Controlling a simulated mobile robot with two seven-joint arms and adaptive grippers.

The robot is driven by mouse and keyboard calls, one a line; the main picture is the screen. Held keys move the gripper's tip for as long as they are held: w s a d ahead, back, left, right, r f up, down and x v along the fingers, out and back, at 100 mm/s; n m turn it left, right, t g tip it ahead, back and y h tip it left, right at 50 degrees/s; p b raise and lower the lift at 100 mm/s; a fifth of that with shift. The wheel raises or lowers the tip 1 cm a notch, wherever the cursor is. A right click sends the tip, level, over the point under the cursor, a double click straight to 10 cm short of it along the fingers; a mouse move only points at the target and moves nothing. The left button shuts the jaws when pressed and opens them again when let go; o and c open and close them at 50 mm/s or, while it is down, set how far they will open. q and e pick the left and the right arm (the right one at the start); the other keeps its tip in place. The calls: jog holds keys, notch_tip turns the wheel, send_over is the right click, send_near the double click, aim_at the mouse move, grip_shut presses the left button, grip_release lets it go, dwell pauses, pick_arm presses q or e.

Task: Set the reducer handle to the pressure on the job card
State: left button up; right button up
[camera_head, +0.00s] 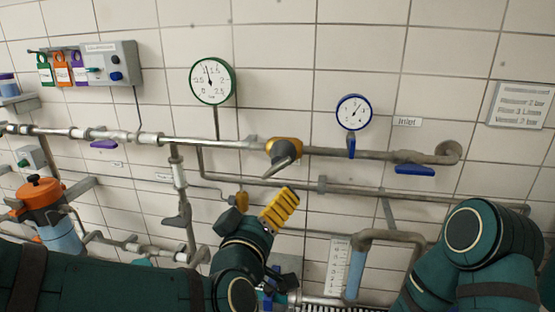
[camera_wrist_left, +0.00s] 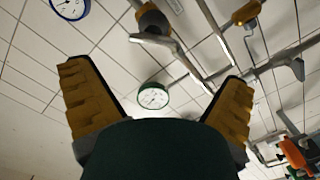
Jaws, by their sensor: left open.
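The reducer (camera_head: 284,146) has an orange-brass body on the main pipe. Its grey handle (camera_head: 284,161) points down and to the left. In the left wrist view the reducer body (camera_wrist_left: 153,20) is at the top, with its handle (camera_wrist_left: 152,39) below. A green-rimmed gauge (camera_head: 212,81) hangs left of the reducer; its needle points roughly upward. A card (camera_head: 521,105) is on the wall at right; its small text is blurred. My left gripper (camera_head: 263,199) is open and empty below the reducer, apart from the handle. My right gripper is out of view.
A blue-rimmed gauge (camera_head: 353,112) and blue valve lever (camera_head: 415,169) are right of the reducer. A grey control box (camera_head: 112,66) and an orange-topped vessel (camera_head: 38,195) are at left. My right arm is at lower right.

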aim_at(275, 171)
pick_arm(q)
jog(key=x, duration=0.4)
jog(key=r+x, duration=0.1)
jog(key=x, duration=0.3)
jog(key=r+p+x, duration=0.1)
jog(key=x, duration=0.4)
jog(key=shift+w+a, duration=0.1)
jog(key=shift+a, duration=0.1)
jog(key=c, duration=0.9)
